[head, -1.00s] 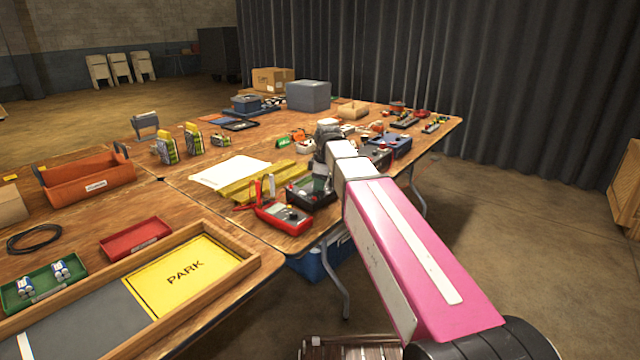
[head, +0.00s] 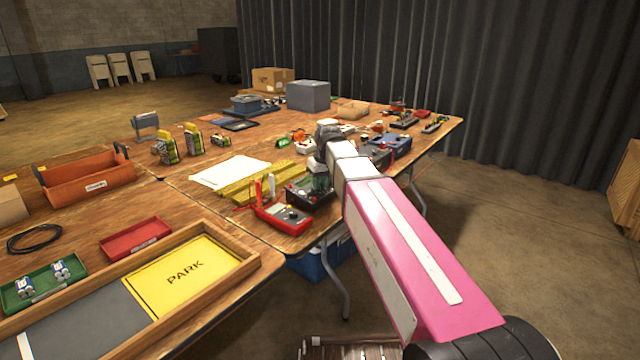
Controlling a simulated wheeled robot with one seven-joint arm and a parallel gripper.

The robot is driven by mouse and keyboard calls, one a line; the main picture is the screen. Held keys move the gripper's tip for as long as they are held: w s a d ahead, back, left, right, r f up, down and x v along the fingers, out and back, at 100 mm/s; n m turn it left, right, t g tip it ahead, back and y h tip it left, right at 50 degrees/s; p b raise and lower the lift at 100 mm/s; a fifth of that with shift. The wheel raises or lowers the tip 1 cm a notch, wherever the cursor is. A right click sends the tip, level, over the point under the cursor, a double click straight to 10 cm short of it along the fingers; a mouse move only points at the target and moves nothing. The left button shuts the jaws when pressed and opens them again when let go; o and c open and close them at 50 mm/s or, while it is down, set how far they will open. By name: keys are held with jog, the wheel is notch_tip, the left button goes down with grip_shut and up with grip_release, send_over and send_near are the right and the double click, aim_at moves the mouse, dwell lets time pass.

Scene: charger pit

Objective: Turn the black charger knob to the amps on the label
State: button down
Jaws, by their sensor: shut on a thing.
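A black box-shaped unit with a green panel (head: 298,197), which looks like the charger, stands near the front edge of the far table. My gripper (head: 321,188) points down onto its right part, under my grey wrist. The fingers are small and dark here. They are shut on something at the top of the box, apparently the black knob. The knob itself is hidden by my gripper, and so are its pointer and scale. No label with amps can be read from here.
A red multimeter (head: 284,217) with upright leads stands just left of the black box. Yellow bars (head: 262,182) and a white sheet (head: 229,172) lie behind it. A blue unit (head: 392,142) and other small devices stand to the right, close to my arm.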

aim_at(324, 192)
jog(key=shift+m, duration=0.8)
jog(key=c, duration=1)
grip_release()
jog(key=r, duration=0.3)
jog(key=d+r, duration=0.1)
jog(key=r, duration=0.3)
jog(key=s+r, duration=0.1)
jog(key=r, duration=0.2)
jog(key=shift+s+d+r, duration=0.1)
jog(key=shift+d+r, duration=0.2)
jog(key=shift+s, duration=0.1)
